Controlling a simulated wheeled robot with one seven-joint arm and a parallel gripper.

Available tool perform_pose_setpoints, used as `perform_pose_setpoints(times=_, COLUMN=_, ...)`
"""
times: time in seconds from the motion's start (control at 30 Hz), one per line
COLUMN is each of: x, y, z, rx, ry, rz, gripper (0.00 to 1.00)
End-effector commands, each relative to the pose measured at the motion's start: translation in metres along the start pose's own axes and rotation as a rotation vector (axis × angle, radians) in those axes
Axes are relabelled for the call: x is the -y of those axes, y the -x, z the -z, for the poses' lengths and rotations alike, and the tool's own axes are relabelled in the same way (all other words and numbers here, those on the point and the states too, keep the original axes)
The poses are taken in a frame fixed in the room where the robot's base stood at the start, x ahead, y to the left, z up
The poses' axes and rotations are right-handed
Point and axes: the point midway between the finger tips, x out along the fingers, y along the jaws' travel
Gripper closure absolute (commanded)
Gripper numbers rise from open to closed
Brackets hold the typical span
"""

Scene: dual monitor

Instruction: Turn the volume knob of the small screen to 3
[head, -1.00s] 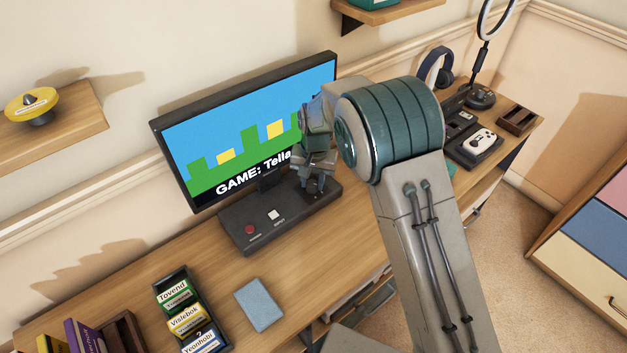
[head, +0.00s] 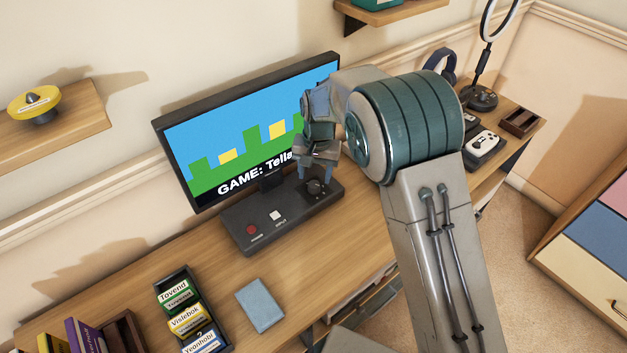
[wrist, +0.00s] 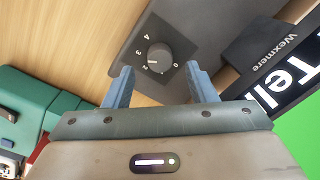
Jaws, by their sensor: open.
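A dark screen (head: 225,125) shows a blue and green game picture on the desk. Its base panel (head: 243,222) has a red button (head: 251,230), a white button (head: 275,215) and a dark round volume knob (head: 316,187) at the right end. In the wrist view the knob (wrist: 160,56) has the numbers 4, 3, 2 and 0 visible around it. Its white mark points to the lower left, seemingly near 2. My gripper (wrist: 161,84) is open, its fingers spread beside the knob and apart from it. In the head view my gripper (head: 318,176) is just above the knob.
A blue notebook (head: 260,305) and a rack of labelled game cases (head: 187,318) lie in front on the desk (head: 130,275). A white controller (head: 482,145), headphones (head: 440,64) and a ring light (head: 484,97) are at the right. My arm hides part of the desk.

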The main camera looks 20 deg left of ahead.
Motion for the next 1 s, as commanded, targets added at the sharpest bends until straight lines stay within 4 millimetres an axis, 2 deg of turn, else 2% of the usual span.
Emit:
perform_pose_setpoints(times=0.03, x=0.001, y=0.014, z=0.001, rx=-0.006, ry=0.001, rz=0.004, gripper=0.49)
perform_pose_setpoints(times=0.2, x=0.002, y=0.053, z=-0.001, rx=-0.005, ry=0.002, rz=0.003, gripper=0.49)
perform_pose_setpoints(times=0.4, x=0.003, y=0.087, z=-0.001, rx=-0.002, ry=0.004, rz=0.001, gripper=0.49)
perform_pose_setpoints(times=0.6, x=0.002, y=0.101, z=-0.002, rx=0.000, ry=0.003, rz=0.000, gripper=0.49)
perform_pose_setpoints(times=1.0, x=0.002, y=0.102, z=-0.002, rx=0.001, ry=0.003, rz=0.000, gripper=0.49)
